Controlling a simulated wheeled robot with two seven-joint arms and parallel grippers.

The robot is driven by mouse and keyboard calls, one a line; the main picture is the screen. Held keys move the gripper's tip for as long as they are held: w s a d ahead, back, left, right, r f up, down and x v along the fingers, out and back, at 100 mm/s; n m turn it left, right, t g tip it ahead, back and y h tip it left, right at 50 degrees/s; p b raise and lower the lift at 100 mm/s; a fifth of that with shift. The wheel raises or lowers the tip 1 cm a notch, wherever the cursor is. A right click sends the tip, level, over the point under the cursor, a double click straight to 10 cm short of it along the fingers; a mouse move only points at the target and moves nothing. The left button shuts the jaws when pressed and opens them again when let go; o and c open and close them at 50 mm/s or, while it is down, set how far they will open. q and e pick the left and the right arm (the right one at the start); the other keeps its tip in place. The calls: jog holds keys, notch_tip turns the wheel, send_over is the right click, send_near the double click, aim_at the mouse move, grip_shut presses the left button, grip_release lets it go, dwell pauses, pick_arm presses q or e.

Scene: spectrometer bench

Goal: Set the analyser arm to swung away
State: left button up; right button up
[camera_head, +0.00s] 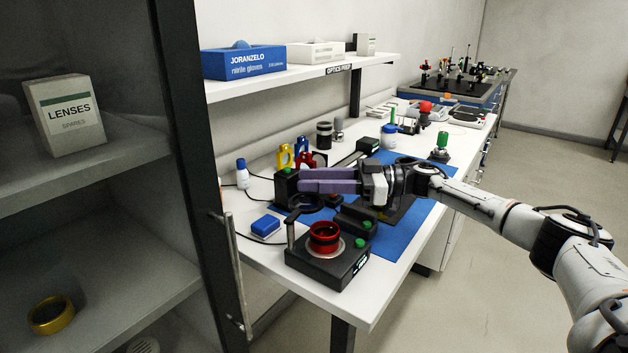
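My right gripper (302,182) reaches in from the right over the bench, its purple fingers pointing left. The fingers lie side by side with no gap showing between them, and nothing shows held. Their tips are near a black block with a green top (287,172); I cannot tell if they touch. I cannot tell if this is the analyser arm. My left gripper is not in view.
A blue box (265,226) lies left of the instrument on the white bench. Yellow and red mounts (304,152) stand behind the fingers. A blue mat (410,228) lies under my wrist. A shelf with a blue glove box (243,62) overhangs the back. A dark cabinet frame (190,150) stands left.

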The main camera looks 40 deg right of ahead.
jog(key=shift+s, duration=0.1)
jog(key=shift+s+d+f, duration=0.1)
jog(key=shift+s+d, duration=0.1)
jog(key=shift+d, duration=0.1)
pick_arm(q)
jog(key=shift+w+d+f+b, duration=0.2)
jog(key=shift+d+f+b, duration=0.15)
jog(key=shift+b, duration=0.55)
pick_arm(e)
jog(key=v, duration=0.9)
jog(key=shift+s+d, duration=0.15)
jog(key=shift+d, duration=0.05)
jog(key=shift+c, duration=0.5)
